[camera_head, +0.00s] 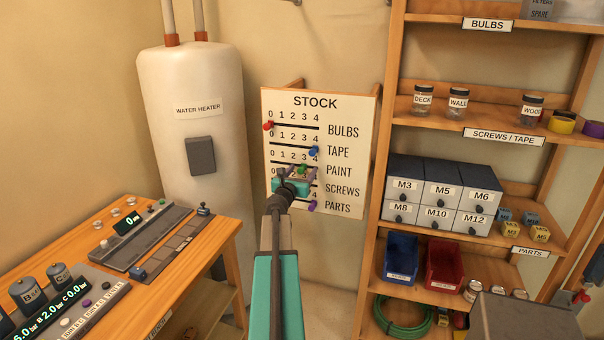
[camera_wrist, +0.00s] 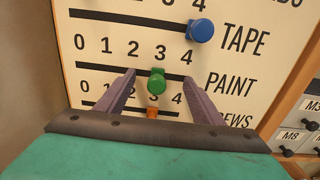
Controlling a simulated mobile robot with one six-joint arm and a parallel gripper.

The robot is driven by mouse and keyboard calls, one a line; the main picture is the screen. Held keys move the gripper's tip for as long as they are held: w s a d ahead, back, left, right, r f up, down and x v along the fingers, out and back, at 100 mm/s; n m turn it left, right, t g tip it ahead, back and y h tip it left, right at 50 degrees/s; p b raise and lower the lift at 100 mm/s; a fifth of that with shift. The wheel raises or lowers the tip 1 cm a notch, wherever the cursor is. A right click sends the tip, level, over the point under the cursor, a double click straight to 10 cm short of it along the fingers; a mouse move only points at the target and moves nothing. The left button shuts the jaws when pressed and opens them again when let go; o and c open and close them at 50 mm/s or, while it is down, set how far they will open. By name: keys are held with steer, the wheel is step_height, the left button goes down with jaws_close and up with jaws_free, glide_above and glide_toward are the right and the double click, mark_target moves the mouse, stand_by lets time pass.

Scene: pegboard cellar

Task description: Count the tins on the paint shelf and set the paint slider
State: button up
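The white STOCK board (camera_head: 318,130) stands between the heater and the shelves. Its green knob (camera_head: 302,170) sits on the PAINT line; in the wrist view the green knob (camera_wrist: 157,84) is just under the 3. My gripper (camera_wrist: 158,77) is open, with one purple finger on either side of the green knob and a gap to each. My gripper (camera_head: 297,173) covers part of the lower board in the head view. No shelf label reading PAINT shows. Small cylindrical tins or jars (camera_head: 473,291) stand low on the right rack, partly hidden; their kind is unclear.
The blue TAPE knob (camera_wrist: 200,30) is at 4, above right of my fingers. The orange SCREWS knob (camera_wrist: 152,112) is close below the green one. The red BULBS knob (camera_head: 268,125) is at 0. A wooden bench (camera_head: 215,240) stands left, the rack (camera_head: 375,200) right.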

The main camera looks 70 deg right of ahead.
steer(key=o, duration=0.3)
steer(key=shift+o, duration=0.2)
steer(key=shift+a, duration=0.35)
steer(key=a, duration=0.9)
steer(key=shift+s, duration=0.25)
stand_by(0.9)
steer(key=shift+d, duration=0.1)
stand_by(0.5)
